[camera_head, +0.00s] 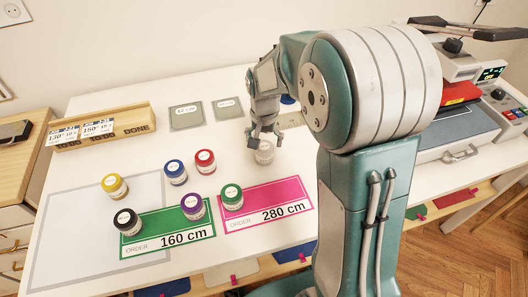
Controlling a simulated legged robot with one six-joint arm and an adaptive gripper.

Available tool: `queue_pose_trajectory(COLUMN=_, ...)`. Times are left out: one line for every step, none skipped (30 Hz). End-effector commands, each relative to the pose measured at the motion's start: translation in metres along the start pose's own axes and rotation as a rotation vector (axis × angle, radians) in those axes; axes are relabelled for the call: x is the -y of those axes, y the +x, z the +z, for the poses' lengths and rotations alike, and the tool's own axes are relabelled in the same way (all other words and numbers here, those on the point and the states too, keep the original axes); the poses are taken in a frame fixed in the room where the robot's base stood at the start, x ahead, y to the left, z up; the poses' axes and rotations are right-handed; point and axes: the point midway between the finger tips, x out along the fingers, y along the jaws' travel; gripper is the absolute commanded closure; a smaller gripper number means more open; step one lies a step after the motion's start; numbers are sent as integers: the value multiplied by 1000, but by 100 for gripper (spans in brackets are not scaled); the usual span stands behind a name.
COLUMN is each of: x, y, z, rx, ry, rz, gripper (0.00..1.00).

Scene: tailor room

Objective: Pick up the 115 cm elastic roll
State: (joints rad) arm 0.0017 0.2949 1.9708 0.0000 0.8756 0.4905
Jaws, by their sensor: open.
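Several small rolls with pale bodies and coloured tops stand on the white table; their labels are too small to read, so I cannot tell which is the 115 cm one. A whitish roll (264,153) stands directly below my gripper (264,138). My gripper points down with open jaws, at or just above this roll's top; contact is unclear. Further left are a yellow roll (115,186), a blue roll (176,172), a red roll (205,161), a black roll (127,221), a purple roll (193,206) and a green roll (232,196).
A green 160 cm card (150,240) and a pink 280 cm card (290,192) lie in front. Two grey pads (187,117) (228,108) and a wooden card holder (130,120) are behind. A blue-topped press (458,128) stands right. My arm hides part of the table.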

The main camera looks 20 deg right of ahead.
Motion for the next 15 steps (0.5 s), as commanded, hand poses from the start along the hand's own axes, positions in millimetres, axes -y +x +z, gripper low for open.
queue_pose_trajectory(x=-1, y=10, z=2, rx=5, ry=0, rz=2, gripper=0)
queue_pose_trajectory(x=-1, y=15, z=2, rx=4, ry=0, rz=2, gripper=0)
queue_pose_trajectory(x=-1, y=21, z=2, rx=5, ry=0, rz=2, gripper=0)
queue_pose_trajectory(x=-1, y=25, z=2, rx=4, ry=0, rz=2, gripper=0)
queue_pose_trajectory(x=-1, y=29, z=2, rx=3, ry=0, rz=2, gripper=0)
queue_pose_trajectory(x=-1, y=33, z=2, rx=4, ry=0, rz=2, gripper=0)
queue_pose_trajectory(x=-1, y=36, z=2, rx=3, ry=0, rz=1, gripper=0)
queue_pose_trajectory(x=-1, y=37, z=2, rx=1, ry=0, rz=1, gripper=0)
queue_pose_trajectory(x=-1, y=38, z=2, rx=0, ry=0, rz=0, gripper=0)
queue_pose_trajectory(x=-1, y=38, z=2, rx=0, ry=0, rz=0, gripper=0)
queue_pose_trajectory(x=-1, y=39, z=2, rx=0, ry=0, rz=0, gripper=0)
queue_pose_trajectory(x=-1, y=38, z=2, rx=-1, ry=0, rz=0, gripper=0)
queue_pose_trajectory(x=-1, y=38, z=2, rx=-1, ry=0, rz=0, gripper=0)
queue_pose_trajectory(x=-1, y=38, z=2, rx=0, ry=0, rz=0, gripper=0)
queue_pose_trajectory(x=-1, y=38, z=2, rx=0, ry=0, rz=0, gripper=0)
